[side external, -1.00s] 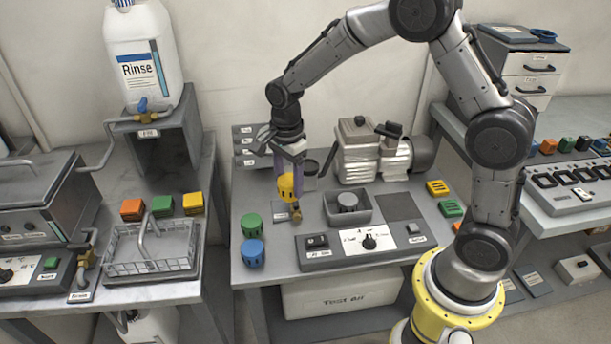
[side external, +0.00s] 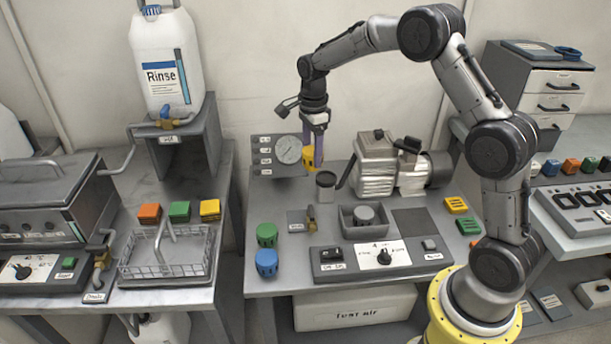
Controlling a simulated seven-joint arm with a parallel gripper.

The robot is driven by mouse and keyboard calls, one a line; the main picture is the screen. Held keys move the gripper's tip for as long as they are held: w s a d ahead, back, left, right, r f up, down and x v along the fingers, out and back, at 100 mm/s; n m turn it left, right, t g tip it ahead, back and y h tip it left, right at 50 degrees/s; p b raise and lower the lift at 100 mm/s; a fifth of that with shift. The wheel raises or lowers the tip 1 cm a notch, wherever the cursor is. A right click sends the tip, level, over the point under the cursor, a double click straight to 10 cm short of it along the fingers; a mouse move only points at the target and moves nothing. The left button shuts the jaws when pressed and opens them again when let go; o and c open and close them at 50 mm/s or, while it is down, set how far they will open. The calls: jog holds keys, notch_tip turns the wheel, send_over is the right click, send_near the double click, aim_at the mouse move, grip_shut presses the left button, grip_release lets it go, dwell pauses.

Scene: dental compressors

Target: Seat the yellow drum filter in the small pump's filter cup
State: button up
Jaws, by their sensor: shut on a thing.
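My gripper (side external: 314,157) is shut on the yellow drum filter (side external: 308,161) and holds it in the air at the back of the middle bench. One finger hides part of the filter. The small pump (side external: 378,167) stands to the right, with a silver ribbed body and a grey motor. A small upright cup (side external: 326,187) with a dark top stands at the pump's left, below and slightly right of the filter. I take it for the filter cup, but its inside cannot be made out. The filter is apart from it.
A gauge panel (side external: 277,157) stands just left of my gripper. In front are a brass fitting (side external: 311,219), a grey tray (side external: 348,227), a control panel (side external: 346,258), a green drum (side external: 267,234) and a blue drum (side external: 266,262).

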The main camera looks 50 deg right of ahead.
jog(key=shift+m, duration=0.8)
jog(key=shift+d+f, duration=3.25)
jog(key=shift+f, duration=0.2)
jog(key=shift+f, duration=0.65)
jog(key=o, duration=1)
jog(key=shift+o, duration=0.2)
jog(key=shift+r, duration=0.1)
notch_tip(320, 180, up, 11)
